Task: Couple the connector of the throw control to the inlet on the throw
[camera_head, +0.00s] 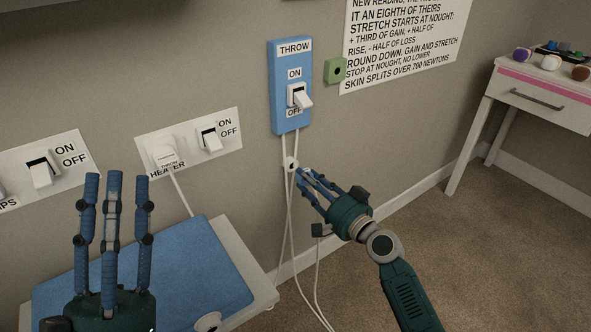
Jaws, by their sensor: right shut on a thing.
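The throw control (289,85) is a blue wall panel marked THROW, with a white rocker switch between ON and OFF. White cords hang from its lower edge. A small round white connector (291,163) with a dark centre is at the fingertips of my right gripper (302,175), which is shut on it below the panel. The throw (150,270) is a blue folded cloth at lower left. A round white fitting (207,322), seemingly its inlet, shows at its front edge, partly cut off. My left gripper (115,176) stands in front of the throw, three fingers upright, apart and empty.
The throw lies on a pale stand (250,262). A wall plate with a HEATER plug (162,153) and switch is behind it; another switch plate (42,172) is further left. Cords hang beside the stand. A white desk (535,95) stands right; carpet between is clear.

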